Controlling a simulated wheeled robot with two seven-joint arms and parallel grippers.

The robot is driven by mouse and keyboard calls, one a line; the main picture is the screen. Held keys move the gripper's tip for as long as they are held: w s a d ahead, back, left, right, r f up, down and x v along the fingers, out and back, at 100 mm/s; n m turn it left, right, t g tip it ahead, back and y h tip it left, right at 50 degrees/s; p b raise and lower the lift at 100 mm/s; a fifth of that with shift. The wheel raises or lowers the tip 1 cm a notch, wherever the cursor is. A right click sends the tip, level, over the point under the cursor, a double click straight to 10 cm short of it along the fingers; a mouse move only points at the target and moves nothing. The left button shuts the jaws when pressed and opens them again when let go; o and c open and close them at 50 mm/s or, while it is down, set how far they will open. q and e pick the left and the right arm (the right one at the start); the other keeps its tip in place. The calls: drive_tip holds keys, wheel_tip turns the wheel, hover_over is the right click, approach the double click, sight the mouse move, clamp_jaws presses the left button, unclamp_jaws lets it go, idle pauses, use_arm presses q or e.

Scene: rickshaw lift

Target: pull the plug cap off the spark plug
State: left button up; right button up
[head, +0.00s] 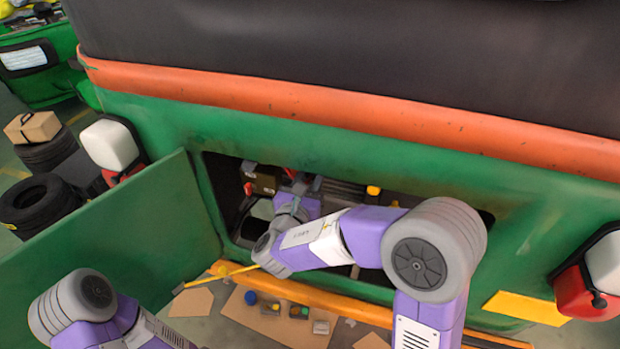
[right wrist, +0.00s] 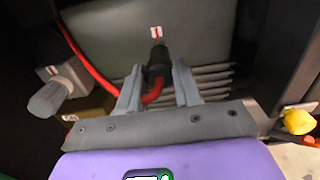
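The black plug cap (right wrist: 158,62) stands in the upper middle of the right wrist view, with a red cable (right wrist: 152,96) curving from its lower end. My right gripper (right wrist: 157,80) is open, one finger on each side of the cap's lower part and cable. A gap shows on both sides, so it does not grip. In the head view, my right gripper (head: 307,184) reaches into the open engine bay; the cap cannot be made out there. The spark plug is hidden behind the cap. My left arm is at the lower left of the head view, its gripper out of frame.
The green vehicle body (head: 330,135) surrounds the bay opening. An open green door (head: 110,230) stands at left. A grey knob (right wrist: 48,99) is left of my right gripper, and a yellow cap (right wrist: 298,121) right. An orange bumper (head: 300,293) runs below.

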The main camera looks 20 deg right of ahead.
sight(311, 177)
drive_tip(key=c, duration=0.3)
drive_tip(key=shift+s+a, duration=0.1)
drive_tip(key=shift+s, duration=0.1)
drive_tip(key=shift+b+v, duration=0.4)
drive_tip(key=shift+v, duration=1.45)
